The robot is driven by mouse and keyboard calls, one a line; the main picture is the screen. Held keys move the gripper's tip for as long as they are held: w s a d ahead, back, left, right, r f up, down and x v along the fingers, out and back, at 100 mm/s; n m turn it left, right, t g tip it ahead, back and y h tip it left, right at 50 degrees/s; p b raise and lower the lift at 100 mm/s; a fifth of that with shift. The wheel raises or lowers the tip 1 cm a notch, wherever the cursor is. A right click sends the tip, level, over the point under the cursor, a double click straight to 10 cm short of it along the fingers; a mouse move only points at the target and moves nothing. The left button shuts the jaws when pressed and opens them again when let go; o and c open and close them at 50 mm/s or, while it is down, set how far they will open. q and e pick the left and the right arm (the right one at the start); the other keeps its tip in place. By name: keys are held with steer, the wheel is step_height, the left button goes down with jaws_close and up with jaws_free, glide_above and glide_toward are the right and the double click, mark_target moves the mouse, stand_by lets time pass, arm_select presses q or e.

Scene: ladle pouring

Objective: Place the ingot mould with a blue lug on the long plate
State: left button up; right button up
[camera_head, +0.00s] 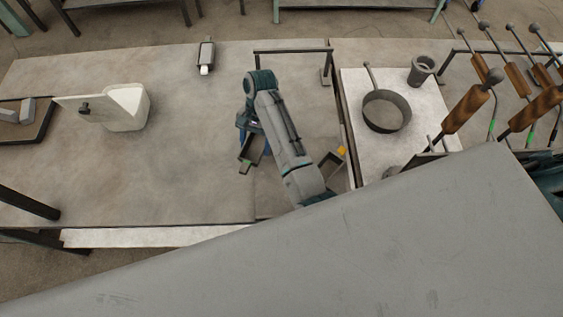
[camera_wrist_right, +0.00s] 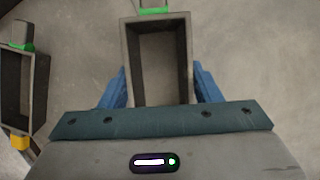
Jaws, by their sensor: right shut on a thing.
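My right gripper (camera_head: 252,146) is over the middle of the grey table, its blue fingers on either side of a dark rectangular ingot mould (camera_head: 245,160). In the right wrist view the gripper (camera_wrist_right: 160,90) is shut on this mould (camera_wrist_right: 184,50), an open frame shape with a green lug at its far end. Its near end is hidden by the gripper, and I see no blue lug. A second mould (camera_head: 331,165) with a yellow lug lies to the right; it also shows in the right wrist view (camera_wrist_right: 40,80). A long pale plate (camera_head: 150,236) runs along the table's front edge.
A cream open container (camera_head: 125,108) stands at left, near a dark tray (camera_head: 40,130). A round pan (camera_head: 386,111) and a grey cup (camera_head: 421,70) stand on a white slab (camera_head: 352,85) at right, beside wooden-handled tools (camera_head: 466,108).

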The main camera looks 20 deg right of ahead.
steer(key=p, duration=0.3)
glide_above(279, 182)
steer(key=w, duration=0.2)
steer(key=shift+s+d, duration=0.2)
steer(key=shift+s, duration=0.05)
steer(key=shift+s+d+f, duration=0.1)
steer(key=shift+s, duration=0.1)
steer(key=shift+f, duration=0.15)
step_height(279, 182, down, 3)
steer(key=shift+r+p, duration=0.1)
steer(key=shift+p, duration=0.6)
steer(key=shift+f, duration=0.4)
arm_select(q)
steer(key=r, duration=0.1)
steer(key=s+r, duration=0.1)
steer(key=r, duration=0.1)
steer(key=s+r, duration=0.1)
steer(key=r, duration=0.1)
steer(key=shift+s+r, duration=0.1)
arm_select(e)
steer(key=o, duration=1.5)
steer(key=shift+c, duration=0.2)
